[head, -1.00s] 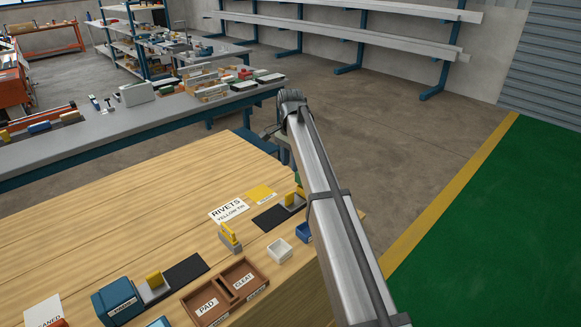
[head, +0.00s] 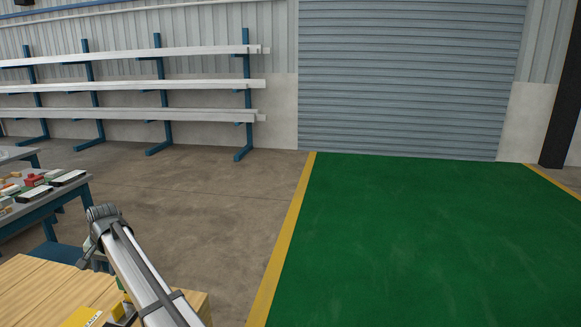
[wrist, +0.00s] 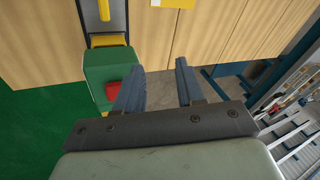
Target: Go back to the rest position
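In the wrist view a green block (wrist: 108,62) with a yellow strip and a red part (wrist: 113,91) sits left of the fingers, partly covered by the left one. I cannot tell whether they touch.
A yellow card (head: 82,317) lies on the table near the bottom edge. A grey bench (head: 40,203) with small items stands at the left. Racks (head: 165,105) line the back wall. The green floor area (head: 400,240) to the right is clear.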

